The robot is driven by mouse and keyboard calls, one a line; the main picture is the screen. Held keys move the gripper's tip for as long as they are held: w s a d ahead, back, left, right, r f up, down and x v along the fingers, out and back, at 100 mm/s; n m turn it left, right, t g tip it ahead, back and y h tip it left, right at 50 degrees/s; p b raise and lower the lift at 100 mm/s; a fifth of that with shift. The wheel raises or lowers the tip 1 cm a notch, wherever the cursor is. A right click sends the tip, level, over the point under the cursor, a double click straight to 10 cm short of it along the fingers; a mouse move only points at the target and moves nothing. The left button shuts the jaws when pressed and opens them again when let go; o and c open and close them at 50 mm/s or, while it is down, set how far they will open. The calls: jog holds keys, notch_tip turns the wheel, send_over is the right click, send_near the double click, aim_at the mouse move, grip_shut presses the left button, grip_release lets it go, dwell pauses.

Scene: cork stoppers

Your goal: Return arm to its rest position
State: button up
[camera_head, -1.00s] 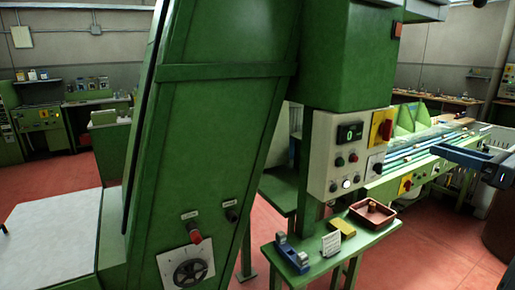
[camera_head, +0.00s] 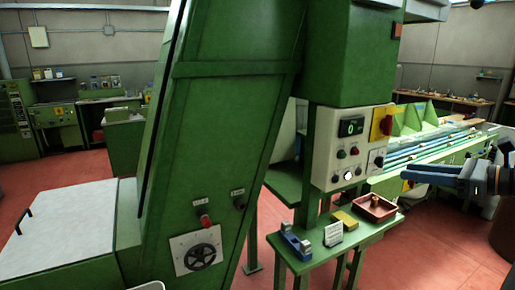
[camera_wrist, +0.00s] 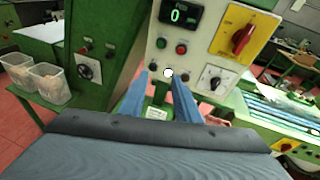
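My gripper (camera_head: 405,178) is at the right edge of the head view, with its blue-grey fingers pointing left, in front of the conveyor. In the wrist view, my gripper's two blue fingers (camera_wrist: 159,76) stand apart with a gap between them and nothing held. The control panel (camera_wrist: 165,52) of the green machine lies ahead beyond the fingertips, and its white lit button (camera_wrist: 168,73) shows between them. The panel also shows in the head view (camera_head: 335,150), left of my gripper. Most of my arm is out of view.
A green side table (camera_head: 345,245) carries a reddish tray (camera_head: 374,210), a yellow box (camera_head: 344,220), a white card (camera_head: 333,235) and a blue-grey device (camera_head: 296,242). A conveyor (camera_head: 425,150) runs behind my gripper. Red floor (camera_head: 440,250) is free at the lower right.

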jog(key=s+a+f+n+g+h+b, duration=0.1)
jog(key=s+a+f+n+g+h, duration=0.3)
jog(key=a+f+n, duration=0.6)
jog(key=s+a+f+n+g+h+b, duration=0.2)
jog(key=s+a+f+n+g+h, duration=0.2)
jog(key=a+f+n, duration=0.7)
jog(key=s+a+n+g, duration=0.2)
jog(key=a+n+g, duration=0.1)
jog(key=a+n, duration=0.2)
jog(key=shift+s+a+n+h, duration=0.2)
jog(key=shift+n+h, duration=0.2)
jog(key=shift+n, duration=0.7)
